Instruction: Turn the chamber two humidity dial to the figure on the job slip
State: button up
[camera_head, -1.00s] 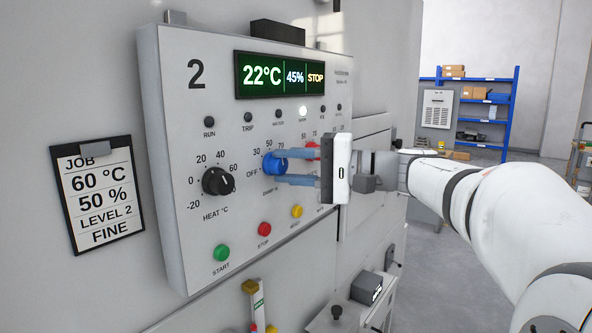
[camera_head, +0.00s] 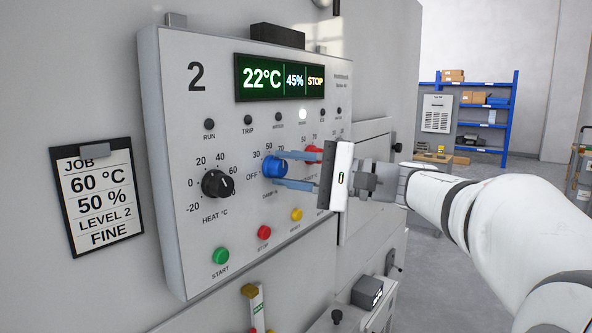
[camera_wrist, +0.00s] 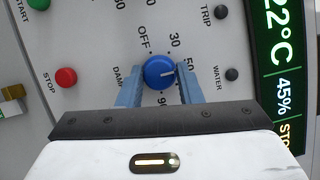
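The blue humidity dial (camera_head: 274,166) is on the chamber two panel (camera_head: 205,120). In the wrist view the dial (camera_wrist: 159,73) has its white mark turned toward the area near 50; I cannot read its exact setting. My gripper (camera_head: 277,169) has one blue finger above the dial and one below. In the wrist view its fingers (camera_wrist: 159,86) lie against both sides of the dial, with no clear gap. The job slip (camera_head: 99,196) reads 60 °C, 50 %, level 2, fine. The panel display (camera_head: 280,78) reads 22°C, 45%, STOP.
The black heat dial (camera_head: 217,183) is left of the blue dial. A red dial (camera_head: 314,153) is right of it, close to my upper finger. Green (camera_head: 221,256), red (camera_head: 264,232) and yellow (camera_head: 296,215) buttons sit below. Blue shelving (camera_head: 480,110) stands far back.

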jog(key=o, duration=0.4)
jog(key=shift+a, duration=0.25)
jog(key=shift+d, duration=0.15)
jog(key=shift+d+f, duration=0.1)
jog(key=shift+d, duration=0.25)
jog(key=b+v, duration=0.1)
jog(key=v, duration=0.6)
